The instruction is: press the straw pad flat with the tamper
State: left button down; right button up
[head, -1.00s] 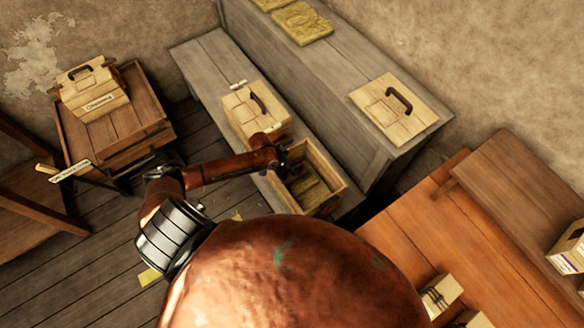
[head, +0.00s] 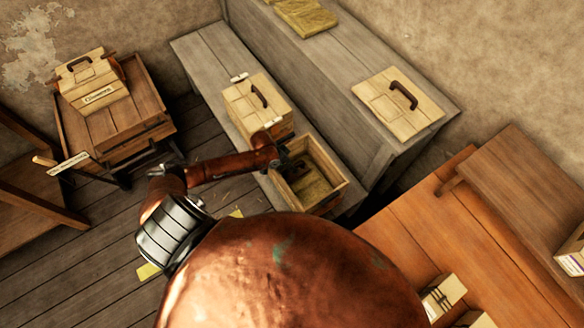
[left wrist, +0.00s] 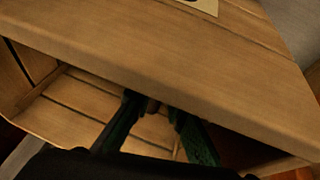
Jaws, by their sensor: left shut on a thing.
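The straw pad (head: 318,193) lies in the bottom of an open wooden crate (head: 335,190) on the low grey bench, partly hidden by the crate wall and my arm. My left gripper (head: 294,166) is at the crate's left side, over its opening, in the head view. In the left wrist view its dark green fingers (left wrist: 160,112) are shut on a small brown part that looks like the tamper's handle (left wrist: 152,105). The rest of the tamper is hidden, and I cannot tell whether it touches the pad. My right gripper is not in view.
A closed box with a dark handle (head: 258,103) stands right behind the crate. A handled board (head: 385,115) and straw-coloured pads (head: 305,17) lie on the higher bench. An orange-brown table (head: 440,235) is at right. A box on a crate (head: 92,85) stands at left.

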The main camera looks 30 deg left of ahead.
pick_arm(q)
jog(key=shift+f, duration=0.25)
dwell(0.3)
jog(key=shift+s+f, duration=0.15)
jog(key=shift+f, duration=0.05)
dwell(1.3)
notch_tip(320, 180, up, 21)
jog(key=p, duration=2)
jog(key=shift+w+p, duration=0.2)
jog(key=shift+p, duration=0.1)
jog(key=shift+r, duration=0.1)
